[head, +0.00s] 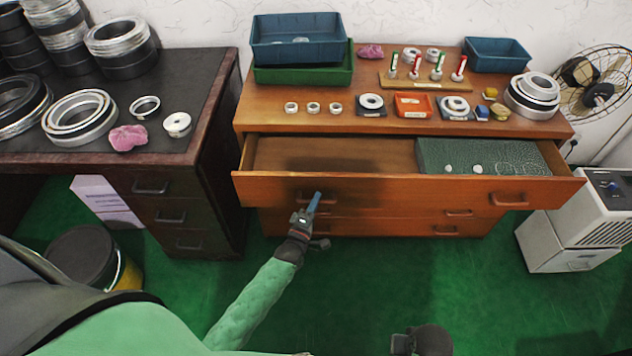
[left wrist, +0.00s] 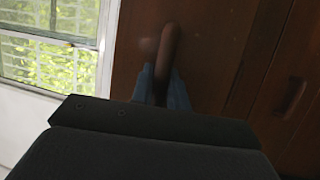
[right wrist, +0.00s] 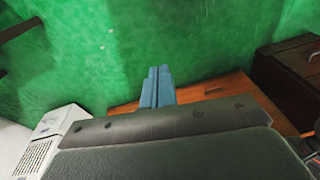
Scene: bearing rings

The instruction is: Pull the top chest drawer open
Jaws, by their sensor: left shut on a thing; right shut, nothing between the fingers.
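The wooden chest stands at the centre right of the head view, and its top drawer (head: 400,190) is pulled out, showing its inside. A green patterned mat or box (head: 482,160) lies in the drawer's right part. My left gripper (head: 314,203) is at the drawer's left handle (head: 330,197). In the left wrist view its blue fingers (left wrist: 163,88) are shut around the dark bar handle (left wrist: 168,50). The drawer's right handle (head: 508,199) is free. My right gripper's blue fingers (right wrist: 158,88) are shut and empty above the green floor, apart from the chest.
Blue and green bins (head: 300,40), small rings and labelled trays stand on the chest top. A dark desk (head: 190,150) with bearing rings is at left. A fan (head: 595,80) and a white machine (head: 575,240) stand at right.

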